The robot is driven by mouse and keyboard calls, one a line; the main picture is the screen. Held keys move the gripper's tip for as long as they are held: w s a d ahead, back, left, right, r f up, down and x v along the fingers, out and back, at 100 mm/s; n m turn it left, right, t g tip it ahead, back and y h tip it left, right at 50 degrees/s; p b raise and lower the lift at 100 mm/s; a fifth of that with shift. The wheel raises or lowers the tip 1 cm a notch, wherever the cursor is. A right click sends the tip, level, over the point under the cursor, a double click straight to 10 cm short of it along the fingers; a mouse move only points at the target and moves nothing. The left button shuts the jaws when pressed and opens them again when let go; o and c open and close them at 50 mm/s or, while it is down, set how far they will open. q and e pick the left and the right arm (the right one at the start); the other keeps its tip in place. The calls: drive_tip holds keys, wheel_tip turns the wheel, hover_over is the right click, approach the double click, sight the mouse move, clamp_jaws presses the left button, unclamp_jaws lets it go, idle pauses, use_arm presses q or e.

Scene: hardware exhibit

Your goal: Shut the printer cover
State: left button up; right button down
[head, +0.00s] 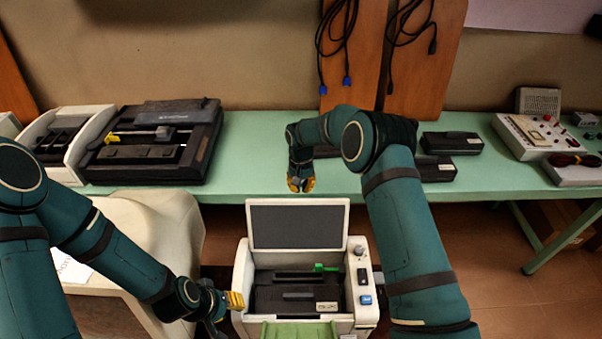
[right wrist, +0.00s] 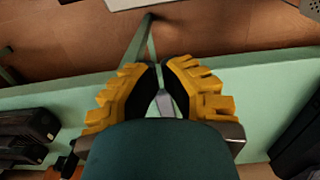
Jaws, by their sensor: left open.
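The printer (head: 362,318) is a cream box at the bottom centre of the head view. Its cover (head: 298,226), a dark grey panel with a cream frame, stands raised at the back, showing the black inside with a green part (head: 326,267). My left gripper (head: 235,300) is open at the printer's left side, close to its wall; I cannot tell if they touch. My right gripper (head: 301,184) is open and empty, beyond the raised cover near the table's front edge. Its yellow fingers stand apart in the right wrist view (right wrist: 160,75).
A green table (head: 252,155) runs along the wall behind the printer. It bears a large black printer (head: 150,155), small black boxes (head: 452,142) and a white control box (head: 540,135). A rounded cream casing (head: 150,225) stands left of the printer. Open floor lies to the right.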

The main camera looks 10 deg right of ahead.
drive_tip(key=s, duration=0.1)
drive_tip(key=s+r, duration=0.1)
drive_tip(key=s, duration=0.1)
drive_tip(key=shift+s+a+r+p, duration=0.25)
drive_tip(key=shift+a+r+p, duration=0.05)
drive_tip(key=shift+a+p, duration=0.1)
drive_tip(key=shift+s+r, duration=0.1)
